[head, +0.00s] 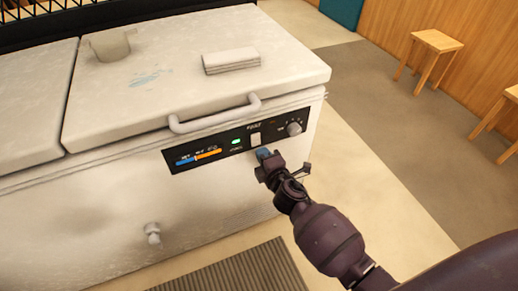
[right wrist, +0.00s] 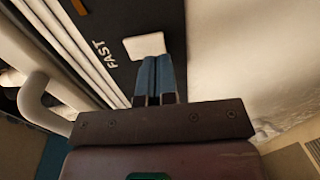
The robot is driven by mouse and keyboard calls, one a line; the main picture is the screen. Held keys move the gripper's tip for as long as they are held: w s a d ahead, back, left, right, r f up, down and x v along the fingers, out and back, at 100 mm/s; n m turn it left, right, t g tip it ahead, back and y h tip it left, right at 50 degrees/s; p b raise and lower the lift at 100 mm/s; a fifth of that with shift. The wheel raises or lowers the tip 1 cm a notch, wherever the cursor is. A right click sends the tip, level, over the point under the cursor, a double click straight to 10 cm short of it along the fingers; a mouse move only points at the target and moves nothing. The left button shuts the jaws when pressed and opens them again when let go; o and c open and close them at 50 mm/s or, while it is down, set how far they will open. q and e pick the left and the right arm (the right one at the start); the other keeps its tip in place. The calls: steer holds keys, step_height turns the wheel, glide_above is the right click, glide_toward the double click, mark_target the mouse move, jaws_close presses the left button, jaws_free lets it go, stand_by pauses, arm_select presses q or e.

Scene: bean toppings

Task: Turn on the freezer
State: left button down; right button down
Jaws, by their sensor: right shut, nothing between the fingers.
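The white chest freezer (head: 70,215) has a black control panel (head: 178,160) on its front, below the lid handle (head: 215,114). The panel carries a lit green light (head: 236,141), a white switch (head: 255,140) and a round knob (head: 294,128). My right gripper (head: 263,153) is at the panel, just below the white switch. In the right wrist view its blue fingertips (right wrist: 154,75) are shut together, empty, at the edge of the white switch (right wrist: 145,46) beside the word FAST. I cannot tell whether they touch it. My left gripper is not in view.
A white block (head: 231,61) and a small beige container (head: 111,44) rest on the freezer lids. A ribbed grey mat (head: 235,272) lies on the floor in front. Wooden stools (head: 437,42) stand at the right, with open floor between.

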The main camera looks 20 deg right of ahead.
mark_target(257, 145)
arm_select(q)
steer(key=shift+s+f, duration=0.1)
arm_select(e)
steer(key=shift+w+f, duration=0.15)
steer(key=shift+w, duration=1.2)
steer(key=shift+w+f, duration=0.15)
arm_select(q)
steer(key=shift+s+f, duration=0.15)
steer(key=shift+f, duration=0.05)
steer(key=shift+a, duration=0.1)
